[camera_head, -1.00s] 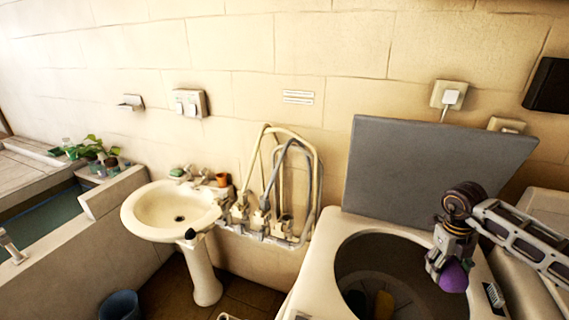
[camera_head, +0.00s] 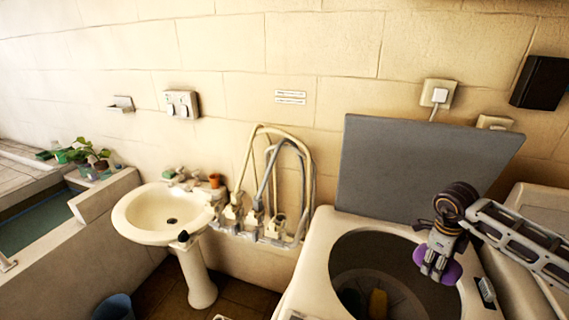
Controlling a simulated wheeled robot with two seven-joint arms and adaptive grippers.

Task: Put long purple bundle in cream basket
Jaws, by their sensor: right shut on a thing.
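The long purple bundle (camera_head: 450,272) is held in my right gripper (camera_head: 437,266), above the right side of the washing machine's round opening. Its purple ends show on both sides of the fingers. The right gripper points down and is shut on it. I do not see a cream basket in this view. My left gripper is not in view.
The open washing machine (camera_head: 318,262) has a dark drum with a yellow item (camera_head: 378,303) inside. Its raised grey lid (camera_head: 415,170) stands behind my right gripper. A washbasin (camera_head: 135,222), looped hoses (camera_head: 309,165) and a blue bucket (camera_head: 112,308) are to the left.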

